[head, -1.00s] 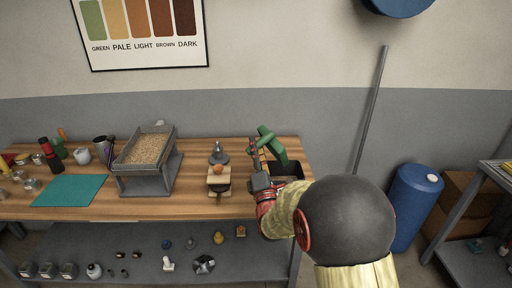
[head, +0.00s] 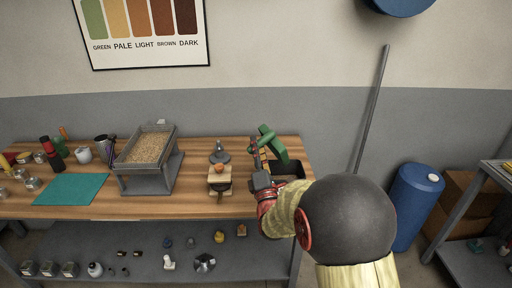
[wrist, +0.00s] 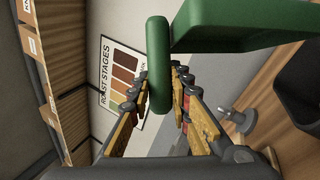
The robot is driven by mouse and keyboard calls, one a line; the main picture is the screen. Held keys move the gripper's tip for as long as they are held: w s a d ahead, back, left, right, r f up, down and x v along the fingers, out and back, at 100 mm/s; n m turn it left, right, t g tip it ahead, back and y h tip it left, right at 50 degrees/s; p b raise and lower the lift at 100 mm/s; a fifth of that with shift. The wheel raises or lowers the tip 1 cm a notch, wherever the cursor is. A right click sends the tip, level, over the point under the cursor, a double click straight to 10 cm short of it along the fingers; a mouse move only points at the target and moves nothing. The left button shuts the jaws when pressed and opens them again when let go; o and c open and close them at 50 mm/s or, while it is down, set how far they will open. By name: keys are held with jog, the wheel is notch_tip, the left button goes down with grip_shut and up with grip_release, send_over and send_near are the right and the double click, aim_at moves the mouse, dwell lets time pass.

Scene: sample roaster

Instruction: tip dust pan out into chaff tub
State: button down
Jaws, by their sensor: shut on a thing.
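The green dust pan (head: 270,143) is held tilted above the right end of the wooden bench. In the wrist view its handle (wrist: 158,70) stands between my fingertips and its broad part (wrist: 235,28) runs off to the upper right. My gripper (head: 257,156) is shut on the handle; its two fingers also show in the wrist view (wrist: 163,98). The dark chaff tub (head: 293,169) stands on the bench's right end, just below and beside the pan. My arm hides part of the tub. I cannot see whether the pan holds any chaff.
A tray of beans (head: 149,146) stands farther left. A blue barrel (head: 415,205) stands on the floor at the right.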

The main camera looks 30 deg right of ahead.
jog(key=shift+r, duration=1.55)
jog(key=shift+a, duration=0.1)
